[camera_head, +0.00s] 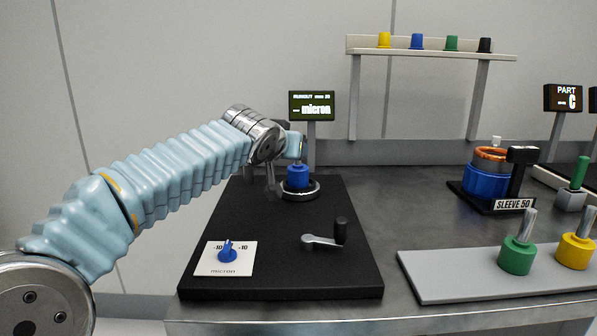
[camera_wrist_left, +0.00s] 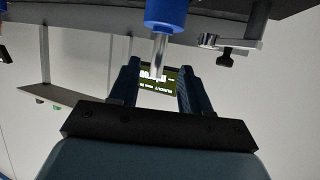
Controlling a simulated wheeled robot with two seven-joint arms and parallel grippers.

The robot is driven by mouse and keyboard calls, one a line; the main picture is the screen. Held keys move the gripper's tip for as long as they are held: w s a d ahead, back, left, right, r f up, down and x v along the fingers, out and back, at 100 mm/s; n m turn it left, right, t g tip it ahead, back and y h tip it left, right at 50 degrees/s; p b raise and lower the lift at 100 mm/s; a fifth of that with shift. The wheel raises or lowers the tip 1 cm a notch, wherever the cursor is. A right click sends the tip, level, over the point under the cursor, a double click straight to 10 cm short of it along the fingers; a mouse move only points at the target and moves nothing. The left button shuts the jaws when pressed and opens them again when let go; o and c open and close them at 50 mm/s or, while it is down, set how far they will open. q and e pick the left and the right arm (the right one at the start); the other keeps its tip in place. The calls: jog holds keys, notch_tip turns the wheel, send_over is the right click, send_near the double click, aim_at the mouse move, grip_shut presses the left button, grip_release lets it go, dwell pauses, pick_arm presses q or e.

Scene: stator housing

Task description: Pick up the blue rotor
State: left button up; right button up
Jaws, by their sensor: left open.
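The blue rotor (camera_head: 298,177) stands upright in a round metal seat (camera_head: 300,190) at the back of the black base plate. My left gripper (camera_head: 297,150) is directly above it, partly hidden by my own wrist. In the left wrist view, which looks upside down, the blue rotor (camera_wrist_left: 166,12) shows at the top edge. Its metal shaft reaches into the gap between the open fingers of my left gripper (camera_wrist_left: 160,75). I cannot tell whether either finger touches the shaft. My right gripper is in neither view.
A display (camera_head: 312,106) stands behind the rotor. A crank (camera_head: 326,238) and a blue knob (camera_head: 228,252) are on the base plate. A green rotor (camera_head: 516,256) and a yellow rotor (camera_head: 575,251) stand on a grey tray (camera_head: 440,285). A blue stator housing (camera_head: 486,181) is at the right.

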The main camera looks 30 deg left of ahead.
aim_at(298, 167)
pick_arm(q)
jog(key=p+x, duration=0.1)
jog(key=x, duration=0.4)
jog(key=shift+w+f, duration=0.15)
jog(key=shift+w, duration=0.2)
grip_shut()
dwell(1.1)
